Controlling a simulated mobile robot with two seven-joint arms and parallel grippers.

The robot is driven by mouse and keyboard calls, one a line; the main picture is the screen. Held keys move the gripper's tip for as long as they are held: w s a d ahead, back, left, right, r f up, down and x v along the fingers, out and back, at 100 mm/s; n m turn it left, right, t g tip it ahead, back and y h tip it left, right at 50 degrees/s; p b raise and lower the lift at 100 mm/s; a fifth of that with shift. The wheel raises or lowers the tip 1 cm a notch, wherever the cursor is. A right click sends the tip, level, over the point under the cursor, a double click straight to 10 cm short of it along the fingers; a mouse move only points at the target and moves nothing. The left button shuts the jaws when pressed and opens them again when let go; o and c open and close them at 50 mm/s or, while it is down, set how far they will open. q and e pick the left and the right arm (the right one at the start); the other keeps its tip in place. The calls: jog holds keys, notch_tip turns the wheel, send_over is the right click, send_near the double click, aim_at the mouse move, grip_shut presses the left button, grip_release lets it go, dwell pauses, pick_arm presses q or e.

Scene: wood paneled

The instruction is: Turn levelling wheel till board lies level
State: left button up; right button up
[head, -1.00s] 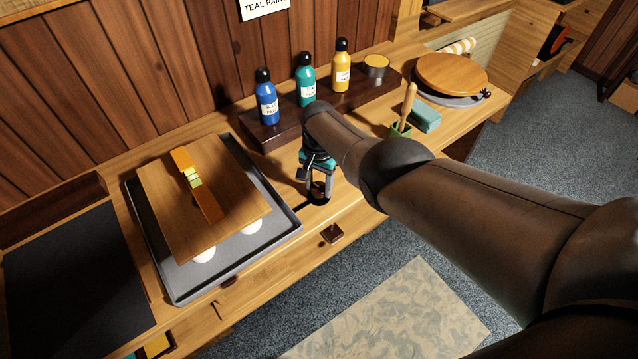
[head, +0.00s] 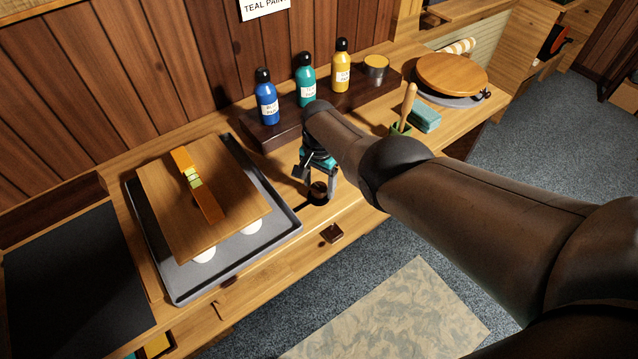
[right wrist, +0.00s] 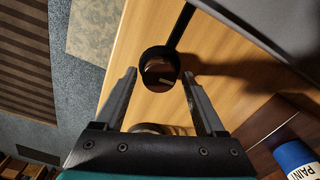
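The wooden board (head: 165,205) rests on white supports (head: 252,226) in a grey tray (head: 240,259). An orange spirit level (head: 208,203) with a yellow-green vial (head: 192,177) lies across it; the bubble is too small to read. The levelling wheel (right wrist: 160,68) is a dark round knob with a pale mark on top, on a dark rod (right wrist: 181,25) running towards the tray. My right gripper (head: 320,188) points down at the wheel. In the right wrist view its fingers (right wrist: 160,74) are apart, one each side of the wheel, with visible gaps. My left gripper is not in view.
Blue (head: 267,103), teal (head: 306,85) and yellow (head: 341,70) bottles stand on a dark shelf (head: 275,132) behind my right gripper. A dark drawer knob (head: 331,233) sits on the bench front. A black mat (head: 75,280) lies at the left.

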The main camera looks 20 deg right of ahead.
aim_at(319, 187)
jog(key=shift+o, duration=0.5)
jog(key=shift+s, duration=0.1)
jog(key=shift+r+p, duration=0.55)
jog(key=shift+r, duration=0.05)
notch_tip(319, 187, up, 14)
jog(key=p, duration=0.7)
jog(key=shift+p, duration=0.3)
